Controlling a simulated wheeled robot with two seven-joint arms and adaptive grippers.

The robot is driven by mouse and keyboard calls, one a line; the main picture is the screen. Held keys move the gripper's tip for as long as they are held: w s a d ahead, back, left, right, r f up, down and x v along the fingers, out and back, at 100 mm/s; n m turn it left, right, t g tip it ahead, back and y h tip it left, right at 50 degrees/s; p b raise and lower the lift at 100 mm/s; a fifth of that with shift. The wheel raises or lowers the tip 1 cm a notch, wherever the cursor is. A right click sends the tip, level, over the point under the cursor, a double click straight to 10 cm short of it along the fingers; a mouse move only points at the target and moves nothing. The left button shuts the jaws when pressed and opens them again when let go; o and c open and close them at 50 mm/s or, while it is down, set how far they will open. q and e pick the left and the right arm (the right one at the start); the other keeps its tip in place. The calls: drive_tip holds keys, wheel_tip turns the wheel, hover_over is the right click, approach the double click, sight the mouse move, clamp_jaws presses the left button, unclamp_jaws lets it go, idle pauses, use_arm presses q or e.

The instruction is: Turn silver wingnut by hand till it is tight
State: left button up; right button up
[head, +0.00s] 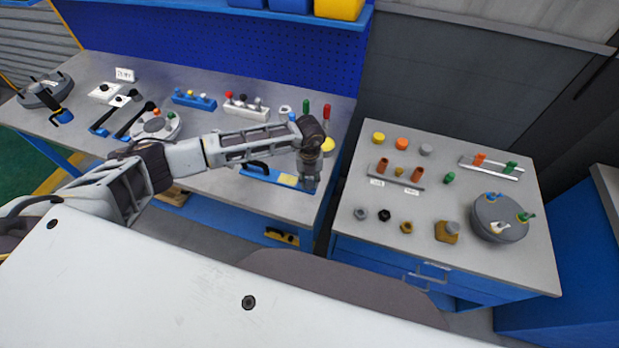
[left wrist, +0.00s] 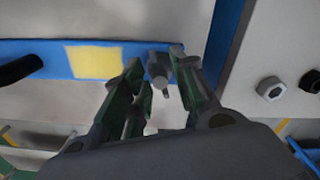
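A blue flat fixture (head: 262,174) with a yellow patch and a black handle lies near the front right of the left bench. It also shows in the left wrist view (left wrist: 45,57). A small grey metal piece (left wrist: 157,66), probably the silver wingnut, is at the fixture's right end; its wings are not clear. My left gripper (head: 309,186) points down over that end. In the left wrist view its fingers (left wrist: 160,68) stand open on either side of the grey piece, with a visible gap. In the head view the gripper hides the piece. My right gripper is not in view.
The right bench (head: 350,235) holds several knobs, nuts and a grey drum (head: 490,232) with coloured wing pieces. Red and green handles (head: 326,112) stand behind my left gripper. A gap separates the benches. A round flanged part (head: 45,90) sits far left.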

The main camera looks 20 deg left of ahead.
use_arm(q)
clamp_jaws()
drive_tip(key=shift+f, duration=0.1)
idle(0.3)
